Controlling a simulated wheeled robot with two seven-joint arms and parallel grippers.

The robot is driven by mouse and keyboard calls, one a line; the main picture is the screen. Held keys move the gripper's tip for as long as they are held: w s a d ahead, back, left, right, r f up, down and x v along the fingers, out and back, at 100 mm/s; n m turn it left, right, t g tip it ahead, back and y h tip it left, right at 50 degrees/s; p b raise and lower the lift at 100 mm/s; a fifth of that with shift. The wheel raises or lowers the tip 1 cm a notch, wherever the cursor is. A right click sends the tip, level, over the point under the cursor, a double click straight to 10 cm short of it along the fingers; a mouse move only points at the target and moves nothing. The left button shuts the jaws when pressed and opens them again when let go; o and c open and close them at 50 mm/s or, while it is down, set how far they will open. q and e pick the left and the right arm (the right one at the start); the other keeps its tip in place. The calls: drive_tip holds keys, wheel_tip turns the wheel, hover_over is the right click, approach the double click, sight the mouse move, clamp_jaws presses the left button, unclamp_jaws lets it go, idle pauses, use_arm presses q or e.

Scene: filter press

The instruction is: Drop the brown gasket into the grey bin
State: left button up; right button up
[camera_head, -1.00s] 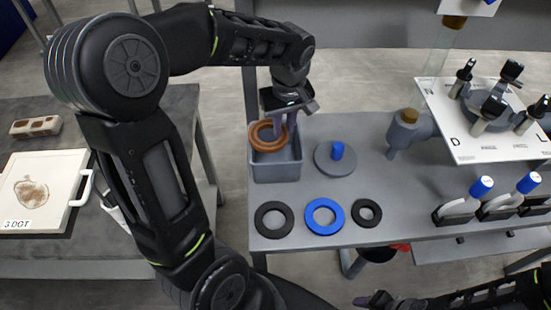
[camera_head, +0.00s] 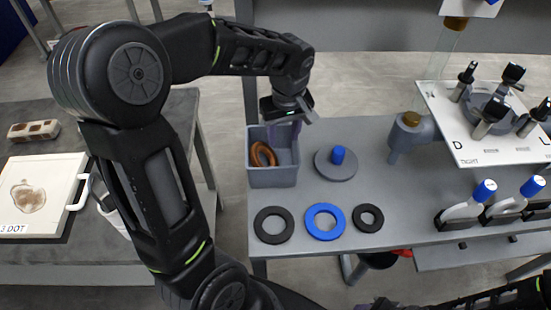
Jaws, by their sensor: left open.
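The brown gasket (camera_head: 257,157) is inside the grey bin (camera_head: 273,178), tilted and leaning near the bin's left side. My left gripper (camera_head: 290,128) is open above the bin's back right part, apart from the gasket. Its fingertips are partly hidden by the gripper body. My right arm shows only in part at the bottom right, and its gripper (camera_head: 380,304) is cut by the frame's lower edge, so its jaws are unclear.
Two black rings (camera_head: 273,225) and a blue ring (camera_head: 325,221) lie along the bench's front. A grey disc with a blue knob (camera_head: 337,164) stands right of the bin.

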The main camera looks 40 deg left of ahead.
use_arm(q)
wheel_tip(320, 180, up, 8)
drive_tip(key=shift+s+d+b, duration=0.25)
drive_tip(key=shift+d+b, duration=0.05)
drive_tip(key=shift+d, duration=0.1)
drive_tip(key=shift+s+f, duration=0.1)
drive_tip(key=shift+f, duration=0.1)
idle(0.8)
